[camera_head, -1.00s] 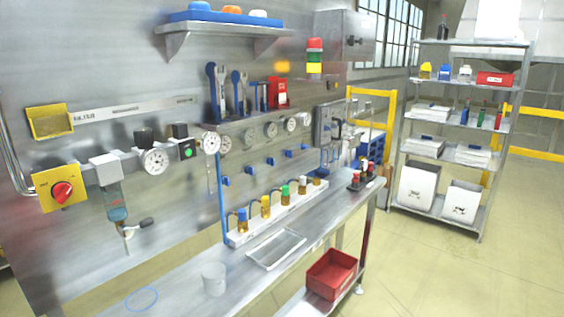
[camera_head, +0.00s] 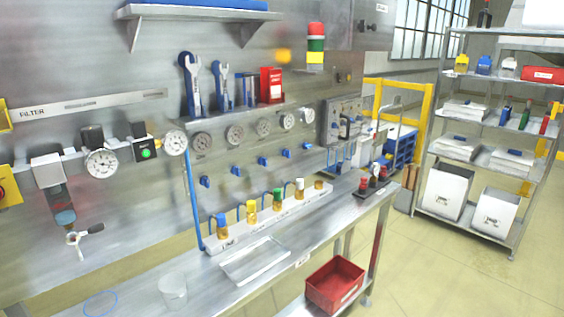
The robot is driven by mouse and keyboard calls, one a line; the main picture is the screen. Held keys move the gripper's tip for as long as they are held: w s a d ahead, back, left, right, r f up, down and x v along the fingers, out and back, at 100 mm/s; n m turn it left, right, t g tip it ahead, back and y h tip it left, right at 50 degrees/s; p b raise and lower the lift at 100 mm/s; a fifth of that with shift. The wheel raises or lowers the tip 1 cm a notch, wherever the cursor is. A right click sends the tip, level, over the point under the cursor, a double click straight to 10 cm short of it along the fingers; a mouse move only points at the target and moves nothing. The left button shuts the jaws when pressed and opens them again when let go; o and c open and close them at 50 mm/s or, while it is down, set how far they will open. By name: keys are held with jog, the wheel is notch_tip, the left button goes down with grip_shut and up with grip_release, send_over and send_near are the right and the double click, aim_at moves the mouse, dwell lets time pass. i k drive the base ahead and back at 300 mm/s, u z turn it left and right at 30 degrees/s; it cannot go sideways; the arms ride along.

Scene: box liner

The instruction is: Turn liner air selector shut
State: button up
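No readable label marks the liner air selector, so I cannot tell which control it is. Several small blue handles (camera_head: 236,170) sit in a row on the steel wall panel, below a row of round gauges (camera_head: 235,134). At the left edge, a yellow plate (camera_head: 11,187) with a red knob (camera_head: 3,191) is partly cut off. A filter unit (camera_head: 58,199) hangs beside it, with a small grey lever (camera_head: 78,238) below. A black box (camera_head: 146,149) with a green light sits right of a larger gauge (camera_head: 101,162). My gripper is not in view.
A red bin (camera_head: 334,283) is underneath. Shelving (camera_head: 476,217) stands right; the floor (camera_head: 440,270) between is open.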

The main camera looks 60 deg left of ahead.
aim_at(263, 161)
jog(key=z, duration=0.05)
jog(key=i, duration=1.85)
jog(key=u, duration=3.5)
